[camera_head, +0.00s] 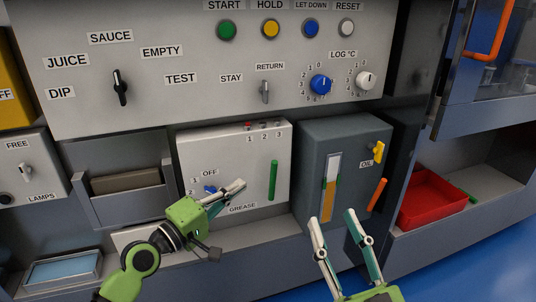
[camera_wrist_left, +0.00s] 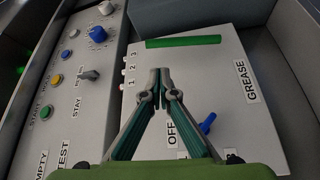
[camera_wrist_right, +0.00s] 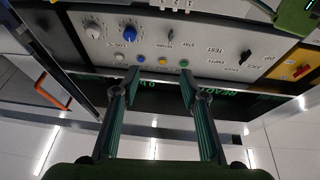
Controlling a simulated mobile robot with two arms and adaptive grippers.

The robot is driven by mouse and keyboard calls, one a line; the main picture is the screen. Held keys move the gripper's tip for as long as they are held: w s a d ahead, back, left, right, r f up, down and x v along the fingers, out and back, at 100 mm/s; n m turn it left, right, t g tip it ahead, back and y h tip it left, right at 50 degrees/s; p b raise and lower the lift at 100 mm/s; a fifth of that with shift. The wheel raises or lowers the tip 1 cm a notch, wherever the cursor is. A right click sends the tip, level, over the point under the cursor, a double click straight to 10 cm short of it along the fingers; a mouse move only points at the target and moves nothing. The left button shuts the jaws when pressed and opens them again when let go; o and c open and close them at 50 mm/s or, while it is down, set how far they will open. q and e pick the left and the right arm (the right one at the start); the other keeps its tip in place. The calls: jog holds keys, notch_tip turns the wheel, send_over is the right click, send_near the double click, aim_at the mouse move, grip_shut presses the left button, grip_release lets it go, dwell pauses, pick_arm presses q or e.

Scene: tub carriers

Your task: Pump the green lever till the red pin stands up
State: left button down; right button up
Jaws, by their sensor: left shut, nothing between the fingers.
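The green lever (camera_head: 273,180) stands upright on the front of the pale GREASE box (camera_head: 225,150). In the left wrist view the lever (camera_wrist_left: 183,41) lies beyond my fingertips. A small red pin (camera_head: 248,125) shows at the box's top edge above the number 1; its exact height is too small to tell. A blue selector (camera_head: 210,190) sits near OFF. My left gripper (camera_head: 241,184) is shut and empty in front of the box, left of the lever and apart from it. My right gripper (camera_head: 332,216) is open and empty before the OIL box.
The dark OIL box (camera_head: 312,135) with a yellow tap (camera_head: 378,151) and an orange lever (camera_head: 377,194) stands right of the GREASE box. A red tray (camera_head: 432,197) lies farther right. A panel of knobs and buttons (camera_head: 200,70) hangs above.

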aim_at(263, 168)
jog(key=shift+f, duration=0.2)
pick_arm(q)
jog(key=b+x, duration=0.1)
jog(key=x, duration=0.8)
jog(key=shift+w+d+f+b, duration=0.1)
jog(key=shift+w+b, duration=0.05)
jog(key=shift+b, duration=0.15)
jog(key=shift+w+d, duration=0.2)
jog(key=shift+w, duration=0.05)
pick_arm(e)
jog(key=s+r+t+y, duration=0.1)
jog(key=s+r+t, duration=0.2)
jog(key=r, duration=0.3)
jog(key=shift+s+d+r+t, duration=0.2)
jog(key=shift+s+t, duration=0.2)
jog(key=shift+s, duration=0.25)
jog(key=shift+y, duration=0.3)
